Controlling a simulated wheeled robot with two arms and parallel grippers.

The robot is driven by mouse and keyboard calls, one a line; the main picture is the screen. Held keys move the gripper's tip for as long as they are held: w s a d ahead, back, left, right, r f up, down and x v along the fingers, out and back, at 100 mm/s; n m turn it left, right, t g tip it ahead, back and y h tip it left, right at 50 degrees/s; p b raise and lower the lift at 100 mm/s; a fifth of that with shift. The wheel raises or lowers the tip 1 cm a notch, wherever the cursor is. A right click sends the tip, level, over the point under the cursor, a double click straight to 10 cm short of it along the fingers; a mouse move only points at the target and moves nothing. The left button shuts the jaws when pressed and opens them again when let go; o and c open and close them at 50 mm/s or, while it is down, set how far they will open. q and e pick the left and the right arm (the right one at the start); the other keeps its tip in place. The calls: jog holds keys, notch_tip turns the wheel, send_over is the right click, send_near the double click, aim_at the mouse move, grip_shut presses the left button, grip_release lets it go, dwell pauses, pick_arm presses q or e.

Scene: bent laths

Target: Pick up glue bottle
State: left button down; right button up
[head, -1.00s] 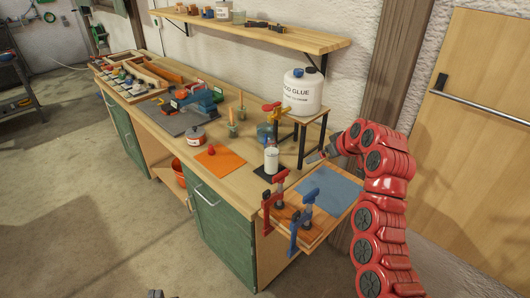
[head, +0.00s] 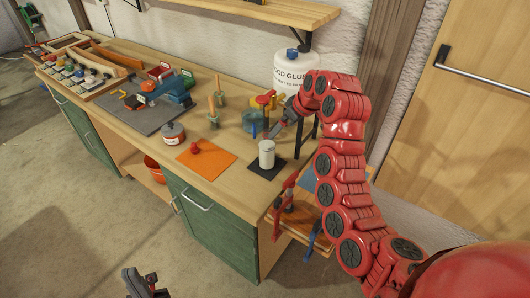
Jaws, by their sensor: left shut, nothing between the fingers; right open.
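A white cylindrical bottle (head: 266,155) stands upright on a dark mat (head: 281,170) near the bench's front edge; I take it for the glue bottle. A small red cap-like piece (head: 195,147) lies on an orange mat (head: 207,160) to its left. My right gripper (head: 273,134) is open and empty, just above and behind the bottle in the picture; whether it touches the bottle I cannot tell. My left gripper (head: 142,284) is shut and empty at the bottom edge, in front of the bench and far from the bottle.
A large white wood glue jug (head: 295,72) stands behind my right gripper, partly hidden by my arm. A blue pot (head: 253,122) is close behind the bottle. A red-and-white tin (head: 172,133) sits to the left.

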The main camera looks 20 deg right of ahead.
aim_at(271, 142)
jog(key=x, duration=1)
jog(key=shift+w+a, duration=0.1)
jog(key=shift+w, duration=0.1)
jog(key=shift+w+f+p, duration=0.2)
jog(key=shift+f+p, duration=0.2)
jog(key=shift+f, duration=0.1)
jog(key=p+x, duration=0.1)
jog(key=x, duration=0.1)
jog(key=shift+w+f, duration=0.2)
jog(key=shift+f, duration=0.15)
jog(key=shift+p+x, duration=0.4)
jog(key=shift+x, duration=0.4)
grip_shut()
